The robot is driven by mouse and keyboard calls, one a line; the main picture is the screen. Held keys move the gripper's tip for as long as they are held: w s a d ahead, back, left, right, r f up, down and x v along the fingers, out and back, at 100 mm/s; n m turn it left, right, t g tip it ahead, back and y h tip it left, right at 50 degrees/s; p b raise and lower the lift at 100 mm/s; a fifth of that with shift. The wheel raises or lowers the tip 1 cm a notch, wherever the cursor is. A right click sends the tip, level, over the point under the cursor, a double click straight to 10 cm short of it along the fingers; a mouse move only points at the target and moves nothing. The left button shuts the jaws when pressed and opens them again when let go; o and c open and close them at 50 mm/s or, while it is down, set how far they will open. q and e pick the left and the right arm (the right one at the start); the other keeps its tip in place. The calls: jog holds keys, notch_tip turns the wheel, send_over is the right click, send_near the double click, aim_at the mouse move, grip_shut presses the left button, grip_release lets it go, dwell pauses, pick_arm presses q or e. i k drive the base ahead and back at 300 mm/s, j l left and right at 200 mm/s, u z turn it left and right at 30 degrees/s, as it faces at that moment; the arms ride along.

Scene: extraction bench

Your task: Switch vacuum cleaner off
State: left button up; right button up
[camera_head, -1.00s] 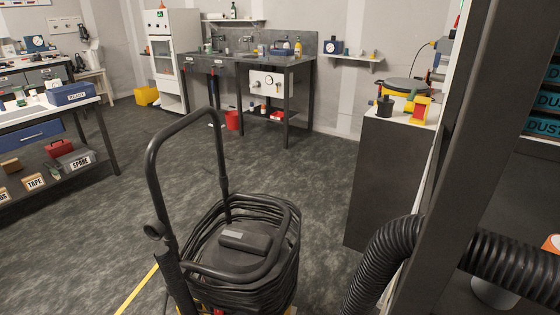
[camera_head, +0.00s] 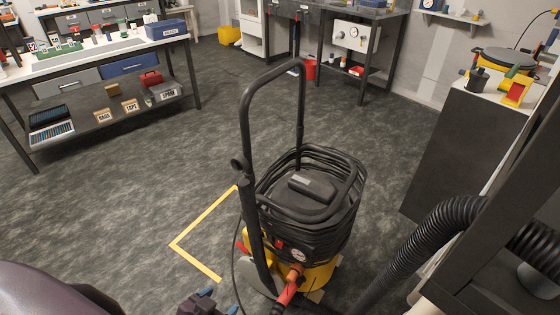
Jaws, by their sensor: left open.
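The vacuum cleaner (camera_head: 310,228) stands upright on the floor at the centre, with a black top, a yellow base and a tall black push handle (camera_head: 247,115). On its front panel are a small red switch (camera_head: 279,244) and a round white gauge (camera_head: 299,256). The switch is too small to tell its position. An orange-red hose fitting (camera_head: 288,287) sits below the gauge. My left gripper (camera_head: 216,301) shows at the bottom edge, open, left of the vacuum and apart from it; its blue-grey fingertips are partly cut off. My right gripper is not in view.
A black corrugated hose (camera_head: 440,228) runs at the right beside a dark cabinet (camera_head: 462,148). Yellow tape (camera_head: 203,216) marks the floor left of the vacuum. A workbench (camera_head: 105,55) with a lower shelf stands at the left. The floor between is clear.

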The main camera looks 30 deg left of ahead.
aim_at(279, 244)
jog(key=j+z, duration=0.25)
jog(key=j, duration=2.6)
